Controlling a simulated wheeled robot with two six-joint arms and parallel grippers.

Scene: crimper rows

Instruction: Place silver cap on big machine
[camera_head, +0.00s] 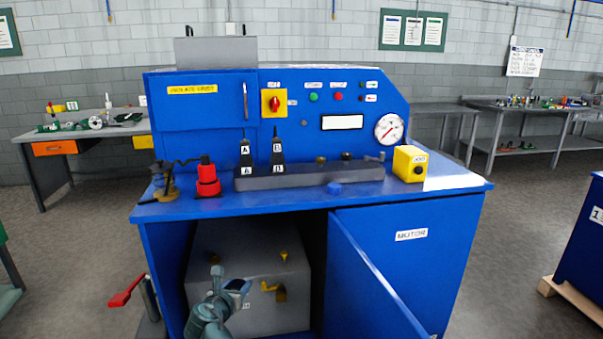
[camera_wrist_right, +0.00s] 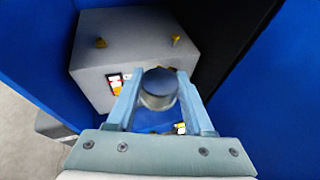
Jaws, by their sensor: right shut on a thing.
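The big machine (camera_head: 160,212) is a blue cabinet with a control panel, and its lower left bay is open. A grey box (camera_head: 215,258) with yellow fittings on top stands in that bay; it also shows in the right wrist view (camera_wrist_right: 100,60). My right gripper (camera_head: 231,281) is in front of the grey box in the head view. In the right wrist view it is shut on a round silver cap (camera_wrist_right: 158,84), with one finger on each side. The cap hides part of the box's front. My left gripper is not in view.
The blue motor door (camera_head: 375,280) stands ajar right of the open bay. A red lever (camera_head: 125,291) sticks out at the lower left.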

